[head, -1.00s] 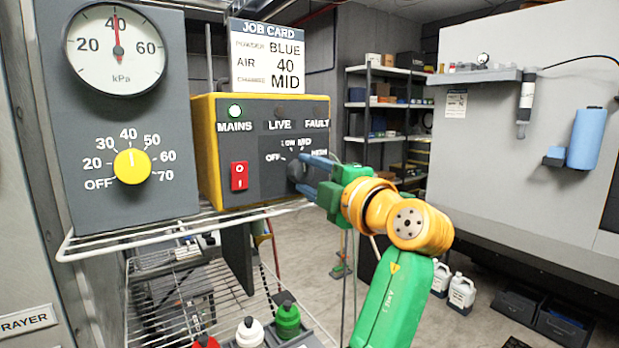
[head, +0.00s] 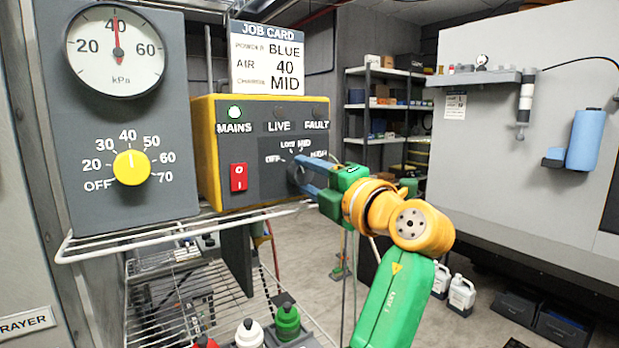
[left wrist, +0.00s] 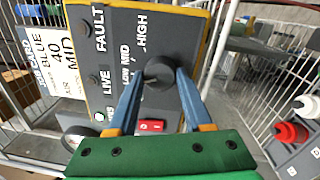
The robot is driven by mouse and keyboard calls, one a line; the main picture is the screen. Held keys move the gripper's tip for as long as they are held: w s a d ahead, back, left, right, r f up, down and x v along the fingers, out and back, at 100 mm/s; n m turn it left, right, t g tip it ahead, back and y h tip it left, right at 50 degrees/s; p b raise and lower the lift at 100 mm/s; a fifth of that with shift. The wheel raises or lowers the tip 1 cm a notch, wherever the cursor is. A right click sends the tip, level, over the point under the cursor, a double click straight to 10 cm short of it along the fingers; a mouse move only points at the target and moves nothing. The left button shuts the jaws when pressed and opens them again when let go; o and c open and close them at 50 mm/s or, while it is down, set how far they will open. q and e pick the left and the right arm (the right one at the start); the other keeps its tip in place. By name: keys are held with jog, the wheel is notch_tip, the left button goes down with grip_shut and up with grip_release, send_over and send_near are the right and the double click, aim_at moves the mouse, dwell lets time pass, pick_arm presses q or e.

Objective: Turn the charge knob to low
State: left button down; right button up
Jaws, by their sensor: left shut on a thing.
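The charge knob (head: 294,174) is a dark round knob on the grey front of the yellow-edged control box. Labels OFF, LOW, MID and HIGH are around it. My left gripper (head: 302,174), green with blue fingers, reaches it from the right. In the left wrist view the knob (left wrist: 160,72) sits between the tips of my left gripper (left wrist: 159,79), one finger on each side, shut on it. The fingers partly cover the knob, and I cannot tell which label it points to. My right gripper is not in view.
The box has a red switch (head: 239,177) and a lit green MAINS lamp (head: 235,113). The job card (head: 268,58) above reads BLUE, 40, MID. A yellow air knob (head: 131,167) and gauge (head: 116,50) are at the left. A wire rack (head: 190,225) lies below.

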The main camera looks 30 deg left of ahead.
pick_arm(q)
jog(key=shift+c, duration=1.6)
grip_release()
jog(key=b+v, duration=0.2)
jog(key=v, duration=0.5)
jog(key=shift+b, duration=0.35)
jog(key=shift+f, duration=0.1)
